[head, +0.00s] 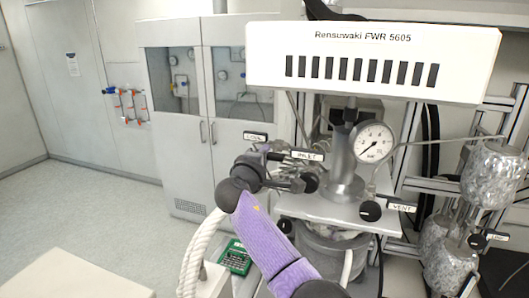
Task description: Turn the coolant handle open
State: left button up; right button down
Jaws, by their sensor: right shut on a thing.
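A small label (255,136) that seems to read "COOL" stands just above my right gripper (264,152). The gripper, at the end of my purple-sleeved arm, is at the left side of the reactor head. It is shut on the coolant handle, which is mostly hidden behind the dark fingers and wrist, so I cannot tell its angle. The reactor (346,180) stands right of the gripper, under a white box marked "Rensuwaki FWR 5605" (372,62). My left gripper is not in view.
Close right of the gripper is a black inlet knob (310,182). A vent knob (371,211) and a pressure gauge (373,142) are further right. Speckled cylinders (493,172) stand at the far right. A thick white hose (196,250) hangs at left. Open floor lies beyond.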

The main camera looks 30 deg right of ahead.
dwell(0.4)
jog(key=c, duration=0.6)
grip_release()
jog(key=b+v, duration=0.3)
jog(key=v, duration=0.7)
jog(key=shift+d, duration=0.1)
